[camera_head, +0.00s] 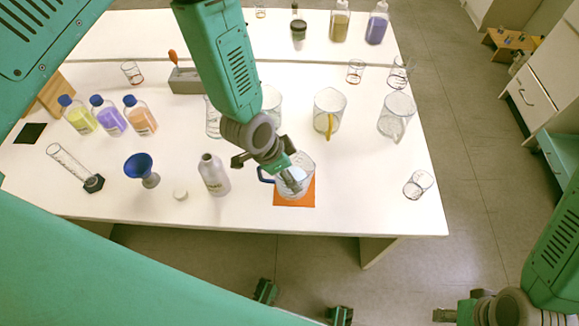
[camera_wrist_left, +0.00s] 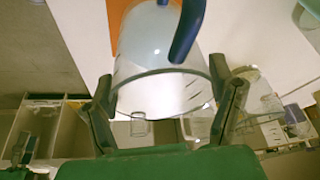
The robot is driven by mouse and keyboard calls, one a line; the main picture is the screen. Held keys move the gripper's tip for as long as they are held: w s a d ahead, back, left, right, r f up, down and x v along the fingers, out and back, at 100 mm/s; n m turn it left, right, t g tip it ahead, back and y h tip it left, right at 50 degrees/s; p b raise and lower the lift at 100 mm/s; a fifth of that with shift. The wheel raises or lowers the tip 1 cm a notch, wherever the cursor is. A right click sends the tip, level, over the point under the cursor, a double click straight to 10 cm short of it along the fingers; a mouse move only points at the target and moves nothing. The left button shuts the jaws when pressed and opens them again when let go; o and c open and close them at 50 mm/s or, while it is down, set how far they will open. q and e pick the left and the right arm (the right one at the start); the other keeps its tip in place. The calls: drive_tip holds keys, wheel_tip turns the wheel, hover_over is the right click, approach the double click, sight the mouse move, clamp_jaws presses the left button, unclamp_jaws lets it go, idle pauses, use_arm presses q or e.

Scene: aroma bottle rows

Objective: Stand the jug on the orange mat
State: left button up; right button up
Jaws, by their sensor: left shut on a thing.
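The jug (camera_head: 304,169) is clear with a blue handle and looks upright over the orange mat (camera_head: 301,200) near the table's front edge. I cannot tell whether its base touches the mat. My left gripper (camera_head: 287,174) comes down over the jug and is shut on it. In the left wrist view the jug (camera_wrist_left: 160,60) sits between the two fingers, its blue handle (camera_wrist_left: 187,30) in front and part of the orange mat (camera_wrist_left: 122,14) behind. My right gripper (camera_head: 450,313) is at the lower right, away from the table, and its fingers are too small to read.
A grey bottle (camera_head: 213,175) and a blue funnel (camera_head: 139,165) stand left of the mat. A jug with a yellow handle (camera_head: 329,108) and other clear vessels stand behind. A small beaker (camera_head: 418,184) stands to the right. The table between mat and beaker is clear.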

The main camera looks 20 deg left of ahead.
use_arm(q)
drive_tip(key=o, duration=1.3)
drive_tip(key=shift+o, duration=0.7)
drive_tip(key=shift+d, duration=0.15)
drive_tip(key=shift+d+r, duration=0.1)
drive_tip(key=shift+d, duration=0.4)
drive_tip(key=shift+r, duration=0.35)
drive_tip(key=a+v, duration=0.1)
drive_tip(key=v, duration=1)
drive_tip(key=s+a+f+n+g+y, duration=0.1)
drive_tip(key=s+a+f+n, duration=0.3)
drive_tip(key=s, duration=0.5)
drive_tip(key=s+a+f+n+g+y, duration=0.1)
drive_tip(key=s+a+f+n+y, duration=0.1)
drive_tip(key=s+a+f+n, duration=0.3)
drive_tip(key=s+a+f, duration=0.2)
drive_tip(key=s+f, duration=0.1)
drive_tip(key=s, duration=0.1)
drive_tip(key=shift+s+a+f+n, duration=0.3)
drive_tip(key=shift+f, duration=0.1)
use_arm(e)
drive_tip(key=shift+d+f, duration=0.1)
drive_tip(key=shift+d, duration=0.2)
use_arm(q)
drive_tip(key=shift+d, duration=0.1)
use_arm(e)
drive_tip(key=shift+d, duration=0.1)
